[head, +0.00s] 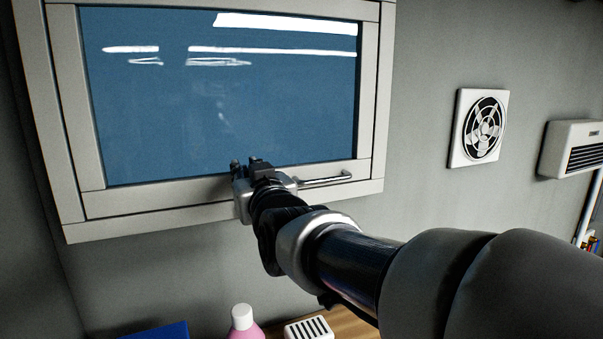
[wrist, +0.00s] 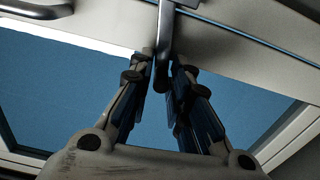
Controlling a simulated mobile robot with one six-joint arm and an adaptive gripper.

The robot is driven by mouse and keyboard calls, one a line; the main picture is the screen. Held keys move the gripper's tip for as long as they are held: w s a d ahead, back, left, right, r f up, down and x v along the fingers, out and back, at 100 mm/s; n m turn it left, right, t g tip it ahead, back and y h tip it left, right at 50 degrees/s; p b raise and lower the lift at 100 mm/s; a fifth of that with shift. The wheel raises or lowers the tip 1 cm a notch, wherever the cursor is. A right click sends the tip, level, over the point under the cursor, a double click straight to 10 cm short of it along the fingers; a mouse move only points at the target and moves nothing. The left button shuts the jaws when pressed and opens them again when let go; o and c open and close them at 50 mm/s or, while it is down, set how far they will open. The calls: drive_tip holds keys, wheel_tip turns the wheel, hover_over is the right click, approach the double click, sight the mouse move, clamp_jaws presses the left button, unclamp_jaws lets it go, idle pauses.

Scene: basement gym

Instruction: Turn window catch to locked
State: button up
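The window (head: 225,105) has a pale frame and blue glass, and its sash looks closed. The window catch (wrist: 165,40) is a grey metal lever at the frame's edge, seen in the wrist view. My gripper (wrist: 163,72) has one finger on each side of the lever's free end, with the fingers close together. I cannot tell whether both fingers touch it. In the head view my gripper (head: 246,165) is at the bottom rail of the window and hides the catch. A silver bar handle (head: 325,180) is just right of it.
A wall fan (head: 480,128) and a white heater (head: 575,150) are to the right. Below stand a pink bottle with a white cap (head: 243,322), a white slotted box (head: 308,328) and a blue object (head: 160,331). The wall between window and fan is clear.

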drive_tip(key=shift+d, duration=0.1)
clamp_jaws()
drive_tip(key=m+b, duration=0.1)
drive_tip(key=b, duration=0.1)
drive_tip(key=shift+w+d+f+b, duration=0.1)
drive_tip(key=shift+d+f+b, duration=0.1)
drive_tip(key=shift+b, duration=0.2)
drive_tip(key=shift+w+d+r+m+b, duration=0.1)
drive_tip(key=shift+r+m+b, duration=0.2)
drive_tip(key=shift+m+b, duration=0.8)
drive_tip(key=o, duration=0.7)
unclamp_jaws()
